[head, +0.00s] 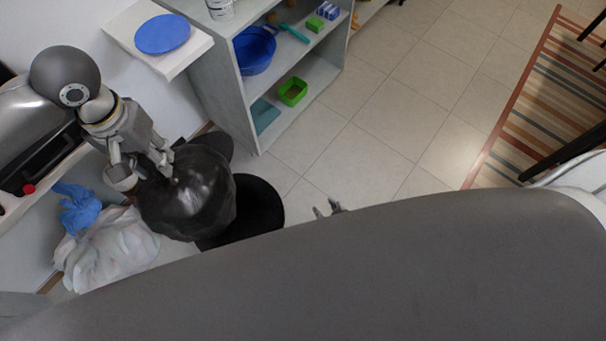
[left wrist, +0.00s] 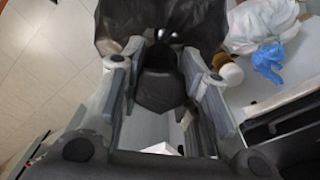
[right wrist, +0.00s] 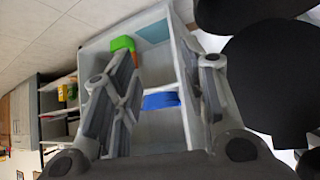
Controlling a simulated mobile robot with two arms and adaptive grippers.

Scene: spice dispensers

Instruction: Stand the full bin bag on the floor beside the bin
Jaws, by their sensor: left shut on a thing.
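The full bin bag (head: 190,195) is black, shiny and bulging. My left gripper (head: 142,172) is shut on its upper part; in the left wrist view the gripper (left wrist: 165,62) pinches the bunched top of the bag (left wrist: 160,18). The black round bin (head: 262,208) stands on the floor right behind and beside the bag, partly hidden by it. Whether the bag touches the bin or the floor I cannot tell. My right gripper (head: 328,210) is away to the right of the bin, mostly hidden in the head view; in the right wrist view its fingers (right wrist: 165,85) are apart and empty.
A white bag of rubbish (head: 105,250) with a blue cloth-like piece (head: 78,208) lies at the left by the wall. An open shelf unit (head: 250,110) stands behind the bin. Tiled floor (head: 350,160) to the right is clear, up to a striped rug (head: 540,95).

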